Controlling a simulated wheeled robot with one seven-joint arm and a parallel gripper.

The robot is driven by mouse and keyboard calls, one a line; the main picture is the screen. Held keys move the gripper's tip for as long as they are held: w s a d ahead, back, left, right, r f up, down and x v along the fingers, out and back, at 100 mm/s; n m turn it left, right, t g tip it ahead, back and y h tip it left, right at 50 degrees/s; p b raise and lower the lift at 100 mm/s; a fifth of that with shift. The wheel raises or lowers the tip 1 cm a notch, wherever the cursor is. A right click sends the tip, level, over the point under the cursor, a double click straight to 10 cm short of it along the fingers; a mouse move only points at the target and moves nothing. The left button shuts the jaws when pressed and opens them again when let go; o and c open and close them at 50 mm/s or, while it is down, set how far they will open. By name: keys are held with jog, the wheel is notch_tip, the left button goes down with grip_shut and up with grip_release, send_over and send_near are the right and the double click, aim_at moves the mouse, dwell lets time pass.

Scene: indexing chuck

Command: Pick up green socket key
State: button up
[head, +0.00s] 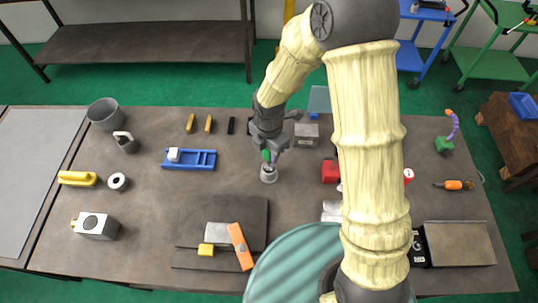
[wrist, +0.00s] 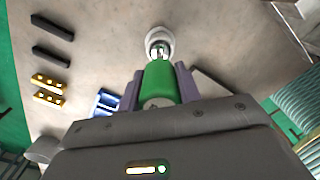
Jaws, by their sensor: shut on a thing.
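The green socket key (wrist: 162,82) is between the fingers of my gripper (wrist: 158,88) in the wrist view, and the fingers are shut on it. In the head view the green key (head: 266,156) shows just below my gripper (head: 268,146). Its lower end meets or hangs just over a small grey round holder (head: 268,174) on the table. The holder also shows in the wrist view (wrist: 160,36) beyond the key's tip. I cannot tell whether the tip is still inside it.
A blue tray with a white block (head: 190,160) lies to the left. A grey block (head: 306,134) and a red object (head: 330,170) stand to the right. A dark plate with an orange-handled tool (head: 240,247) lies in front. The table between tray and holder is clear.

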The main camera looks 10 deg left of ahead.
notch_tip(320, 180, up, 7)
jog(key=shift+f+b, duration=0.1)
jog(key=shift+b, duration=0.2)
jog(key=shift+r, duration=0.2)
jog(key=shift+w, duration=0.1)
jog(key=shift+s, duration=0.2)
